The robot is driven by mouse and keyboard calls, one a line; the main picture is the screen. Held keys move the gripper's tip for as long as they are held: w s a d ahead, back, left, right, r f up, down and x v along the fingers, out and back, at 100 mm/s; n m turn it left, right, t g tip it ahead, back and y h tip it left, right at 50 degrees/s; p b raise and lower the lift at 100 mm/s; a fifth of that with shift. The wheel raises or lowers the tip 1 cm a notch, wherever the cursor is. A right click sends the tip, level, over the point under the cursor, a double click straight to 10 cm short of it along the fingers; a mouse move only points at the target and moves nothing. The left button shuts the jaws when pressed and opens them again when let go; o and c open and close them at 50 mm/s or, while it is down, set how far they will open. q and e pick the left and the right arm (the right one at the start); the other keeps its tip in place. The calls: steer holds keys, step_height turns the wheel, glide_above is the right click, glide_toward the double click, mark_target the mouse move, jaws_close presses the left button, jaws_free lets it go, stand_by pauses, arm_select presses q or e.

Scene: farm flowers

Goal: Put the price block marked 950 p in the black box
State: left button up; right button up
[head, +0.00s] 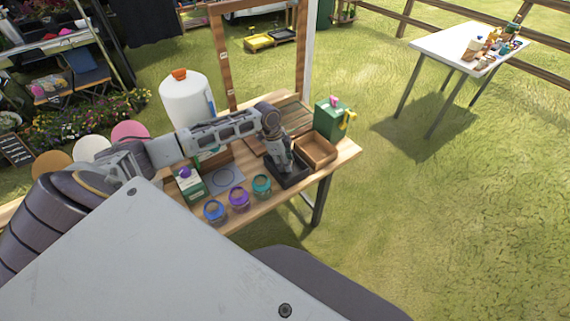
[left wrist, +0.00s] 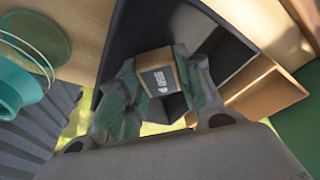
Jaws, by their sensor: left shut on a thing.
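The black box (head: 293,176) stands on the wooden table, left of a brown wooden box. My left gripper (head: 283,168) reaches down into or just over it in the head view. In the left wrist view my left gripper (left wrist: 158,95) is shut on a small wooden price block (left wrist: 157,70) with a dark label. The white print on the label is too small to read surely. The black box (left wrist: 205,30) lies behind and around the block in that view. Whether the block touches its floor I cannot tell. My right gripper is not in view.
The brown wooden box (head: 316,150) adjoins the black box on the right, with a green carton (head: 330,119) behind it. Blue, purple and teal jars (head: 262,184) line the front edge. A large white jug (head: 188,100) stands at the back left.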

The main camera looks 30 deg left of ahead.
arm_select(q)
steer(key=shift+f, duration=0.7)
steer(key=shift+f, duration=0.1)
steer(key=o, duration=0.6)
steer(key=shift+c, duration=0.2)
steer(key=v, duration=1.2)
steer(key=shift+b, duration=0.35)
